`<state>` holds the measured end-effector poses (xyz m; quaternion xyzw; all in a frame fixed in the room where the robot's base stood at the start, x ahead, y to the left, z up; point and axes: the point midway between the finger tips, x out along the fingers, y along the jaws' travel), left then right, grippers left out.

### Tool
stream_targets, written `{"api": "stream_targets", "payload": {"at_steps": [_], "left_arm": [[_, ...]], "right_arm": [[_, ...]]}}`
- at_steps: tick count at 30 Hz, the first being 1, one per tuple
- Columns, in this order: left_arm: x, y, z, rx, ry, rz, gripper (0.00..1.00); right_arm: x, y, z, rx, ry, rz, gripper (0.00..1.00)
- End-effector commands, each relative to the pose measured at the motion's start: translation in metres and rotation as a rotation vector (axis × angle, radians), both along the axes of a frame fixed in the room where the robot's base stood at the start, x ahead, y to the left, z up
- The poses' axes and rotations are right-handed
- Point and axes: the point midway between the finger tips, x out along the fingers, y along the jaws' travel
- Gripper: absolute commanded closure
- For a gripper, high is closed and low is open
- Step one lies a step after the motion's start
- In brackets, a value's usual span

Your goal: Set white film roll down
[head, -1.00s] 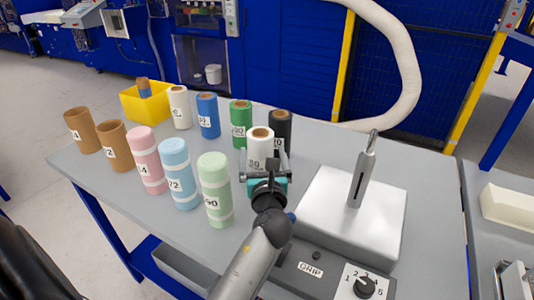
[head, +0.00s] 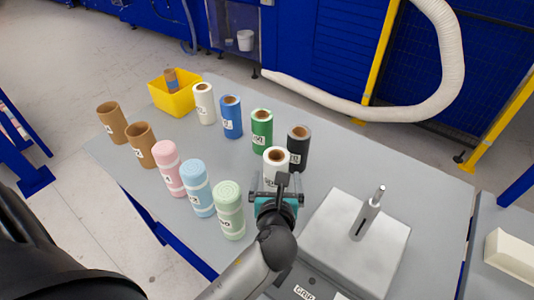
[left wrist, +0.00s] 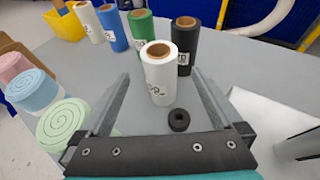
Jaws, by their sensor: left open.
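The white film roll (head: 276,167) with a brown core stands upright on the grey table, in front of the black roll (head: 298,148). In the left wrist view, the white film roll (left wrist: 159,80) stands between the two spread fingers, with visible gaps on both sides. My left gripper (head: 277,188) is open and close to this roll, its teal body just on the near side of it. The roll's lower part is hidden by the gripper in the head view. My right gripper is not in view.
Green (head: 262,132), blue (head: 231,117) and another white roll (head: 204,104) stand behind. Pink (head: 168,169), light blue (head: 197,188) and pale green foam rolls (head: 229,210) stand left. A grey block with a spindle (head: 366,218) is right. A black ring (left wrist: 179,120) lies near the roll.

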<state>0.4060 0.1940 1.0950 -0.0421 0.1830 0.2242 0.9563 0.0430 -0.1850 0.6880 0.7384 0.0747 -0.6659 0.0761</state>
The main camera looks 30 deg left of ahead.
Motion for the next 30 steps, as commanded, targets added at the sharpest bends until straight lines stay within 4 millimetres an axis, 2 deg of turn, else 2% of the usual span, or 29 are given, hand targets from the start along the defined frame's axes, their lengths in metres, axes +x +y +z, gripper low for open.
{"api": "stream_targets", "payload": {"at_steps": [1, 5, 12, 18, 30], "left_arm": [[-0.003, -0.003, 0.003, -0.005, 0.01, -0.005, 0.0], [0.002, -0.003, -0.002, -0.007, 0.016, -0.009, 0.0], [0.038, 0.015, -0.019, -0.007, 0.014, -0.008, 0.0], [0.066, 0.029, -0.032, -0.007, 0.015, -0.008, 0.0], [0.091, 0.042, -0.041, -0.008, 0.013, -0.008, 0.0]], "right_arm": [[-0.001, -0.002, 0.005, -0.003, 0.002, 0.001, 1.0], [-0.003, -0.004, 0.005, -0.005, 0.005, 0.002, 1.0], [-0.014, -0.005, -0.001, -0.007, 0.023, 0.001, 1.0], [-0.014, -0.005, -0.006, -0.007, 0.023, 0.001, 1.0], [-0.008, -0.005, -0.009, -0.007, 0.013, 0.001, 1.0]]}}
